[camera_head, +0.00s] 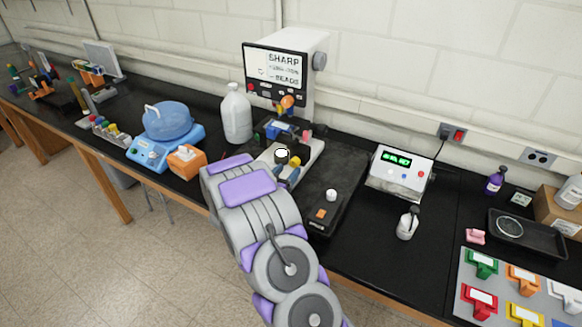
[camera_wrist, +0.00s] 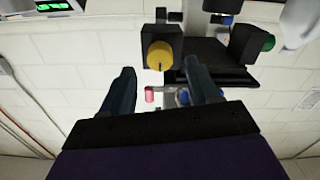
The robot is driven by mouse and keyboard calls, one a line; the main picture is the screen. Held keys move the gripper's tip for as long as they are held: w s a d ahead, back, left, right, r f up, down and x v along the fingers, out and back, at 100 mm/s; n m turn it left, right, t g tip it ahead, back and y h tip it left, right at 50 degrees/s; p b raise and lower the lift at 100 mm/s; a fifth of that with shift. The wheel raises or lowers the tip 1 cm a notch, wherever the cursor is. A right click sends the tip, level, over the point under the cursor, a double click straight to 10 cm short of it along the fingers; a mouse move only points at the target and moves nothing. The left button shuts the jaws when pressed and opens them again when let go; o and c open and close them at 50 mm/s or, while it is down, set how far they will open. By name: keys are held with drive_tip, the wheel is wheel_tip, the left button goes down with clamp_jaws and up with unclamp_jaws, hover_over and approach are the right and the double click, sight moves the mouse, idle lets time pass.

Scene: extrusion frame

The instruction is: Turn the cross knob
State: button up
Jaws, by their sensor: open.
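My gripper (camera_wrist: 159,66) is open and empty in the wrist view, its two dark fingers spread apart. A round yellow knob (camera_wrist: 160,55) on a black block shows beyond and between the fingertips, and I see no contact. A green knob (camera_wrist: 268,42) on another black block is to the right. A small red piece (camera_wrist: 150,94) and a blue one (camera_wrist: 183,97) show between the fingers. I cannot tell which part is the cross knob.
A white jug (camera_head: 236,114) stands left of the screen, with a blue-lidded device (camera_head: 168,121) farther left. A black plate (camera_head: 327,187) with a white knob, a meter (camera_head: 399,173) and a small white bottle (camera_head: 407,223) are to the right. Bare bench shows around the bottle.

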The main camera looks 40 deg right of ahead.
sight(293, 165)
drive_tip(key=x, duration=0.2)
drive_tip(key=shift+d+f, duration=0.1)
drive_tip(key=shift+d, duration=0.2)
drive_tip(key=shift+w+d, duration=0.25)
drive_tip(key=shift+w, duration=0.05)
drive_tip(key=shift+d, duration=0.15)
drive_tip(key=c, duration=1)
drive_tip(key=shift+m+b, duration=0.3)
